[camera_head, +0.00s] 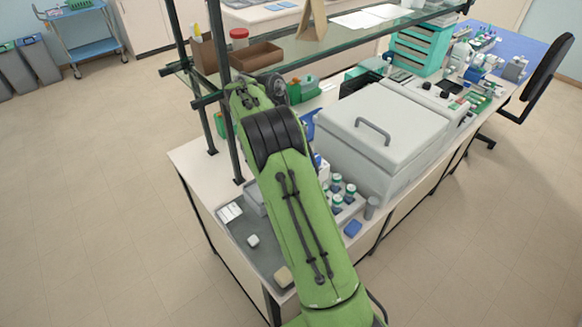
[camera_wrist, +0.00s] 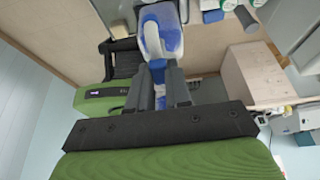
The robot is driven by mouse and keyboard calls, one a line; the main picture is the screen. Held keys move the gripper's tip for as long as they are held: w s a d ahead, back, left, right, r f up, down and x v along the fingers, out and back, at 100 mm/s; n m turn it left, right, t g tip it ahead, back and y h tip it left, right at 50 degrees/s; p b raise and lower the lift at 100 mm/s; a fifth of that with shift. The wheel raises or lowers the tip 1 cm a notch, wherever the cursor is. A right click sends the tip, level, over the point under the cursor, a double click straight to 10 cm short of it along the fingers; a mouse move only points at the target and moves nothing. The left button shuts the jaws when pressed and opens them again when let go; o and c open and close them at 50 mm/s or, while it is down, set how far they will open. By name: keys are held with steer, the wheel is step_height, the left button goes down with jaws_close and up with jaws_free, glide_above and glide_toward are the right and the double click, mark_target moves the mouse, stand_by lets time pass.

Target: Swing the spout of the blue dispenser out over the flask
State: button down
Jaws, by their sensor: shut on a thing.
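The exact grip is partly hidden between the fingers. In the head view my green arm covers the gripper and most of the dispenser. I cannot make out the flask in either view.
Several teal-capped bottles (camera_head: 338,190) and a grey cylinder (camera_head: 371,207) stand right of my arm. A large grey lidded box (camera_head: 385,130) stands behind them. A glass shelf (camera_head: 330,45) on dark posts hangs above the bench. A grey tray (camera_head: 238,232) lies at the near corner.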

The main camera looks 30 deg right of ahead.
steer(key=c, duration=1)
jaws_free()
steer(key=shift+c, duration=0.2)
steer(key=p+v, duration=0.4)
steer(key=v, duration=0.8)
steer(key=shift+s+r, duration=0.1)
